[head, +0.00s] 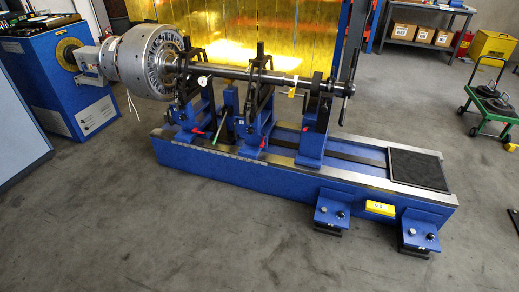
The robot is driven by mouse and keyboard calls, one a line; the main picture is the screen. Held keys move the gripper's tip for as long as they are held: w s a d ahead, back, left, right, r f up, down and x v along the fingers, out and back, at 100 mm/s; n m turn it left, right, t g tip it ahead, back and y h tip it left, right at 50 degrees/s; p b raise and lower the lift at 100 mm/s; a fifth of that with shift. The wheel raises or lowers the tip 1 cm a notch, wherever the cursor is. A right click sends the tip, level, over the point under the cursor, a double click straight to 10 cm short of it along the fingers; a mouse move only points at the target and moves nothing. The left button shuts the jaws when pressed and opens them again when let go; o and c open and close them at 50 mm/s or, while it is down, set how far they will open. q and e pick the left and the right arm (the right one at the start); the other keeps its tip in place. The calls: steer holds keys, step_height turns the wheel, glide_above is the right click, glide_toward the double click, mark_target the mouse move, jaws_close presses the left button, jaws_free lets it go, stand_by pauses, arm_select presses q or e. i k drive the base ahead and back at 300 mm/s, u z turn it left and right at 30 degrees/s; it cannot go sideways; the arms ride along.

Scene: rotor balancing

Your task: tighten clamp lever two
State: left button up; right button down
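A blue balancing machine bed (230,168) stands on the floor with a long rotor shaft (235,73) lying across its supports. Small red levers show low on the blue supports: one on the left support (197,130), one at the foot of the middle support (263,143) and a small red part on the right support (305,129). I cannot tell which is clamp lever two, or whether any lever is tight. A green-handled rod (221,125) leans between the left and middle supports. Neither of my grippers is in view.
A black mat (418,169) lies on the bed's right end. A green cart (490,105) stands at right. The front floor is clear.

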mark_target(262, 145)
steer(key=u, duration=0.75)
steer(key=i, duration=1.15)
steer(key=u, duration=0.2)
